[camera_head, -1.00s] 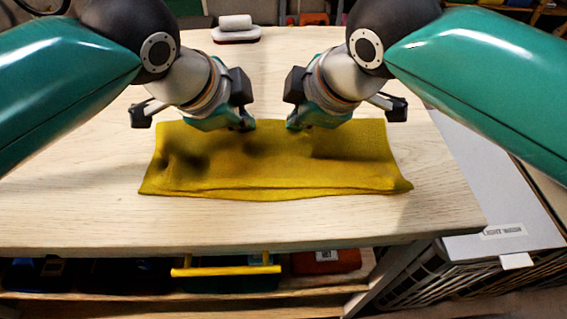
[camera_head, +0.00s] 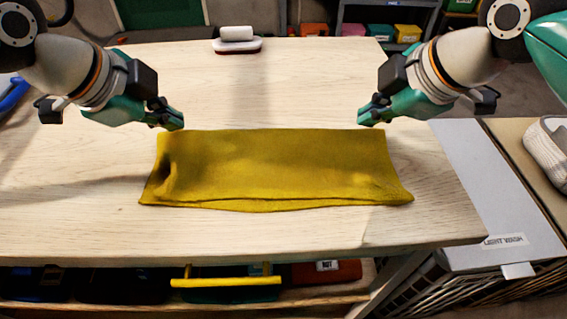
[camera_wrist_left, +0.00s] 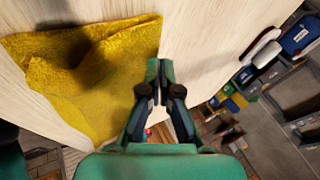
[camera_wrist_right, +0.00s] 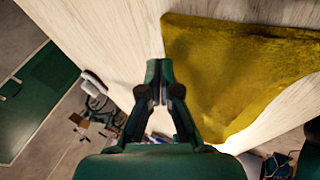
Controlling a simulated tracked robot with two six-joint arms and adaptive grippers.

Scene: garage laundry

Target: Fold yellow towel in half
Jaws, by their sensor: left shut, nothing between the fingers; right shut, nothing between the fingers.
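The yellow towel (camera_head: 275,170) lies on the wooden table as a wide, folded strip, with layered edges along its near side and a small rumple at its left end. It also shows in the left wrist view (camera_wrist_left: 110,70) and in the right wrist view (camera_wrist_right: 225,75). My left gripper (camera_head: 176,122) is shut and empty, just above the towel's far left corner. My right gripper (camera_head: 366,118) is shut and empty, near the towel's far right corner. Both wrist views show the fingertips together, apart from the cloth.
The wooden table (camera_head: 90,225) is clear around the towel. A brush-like item with a white top (camera_head: 237,40) lies at the far edge. A bin labelled "LIGHT WASH" (camera_head: 470,190) stands at the right. A shelf with a yellow-handled box (camera_head: 225,283) is below the front edge.

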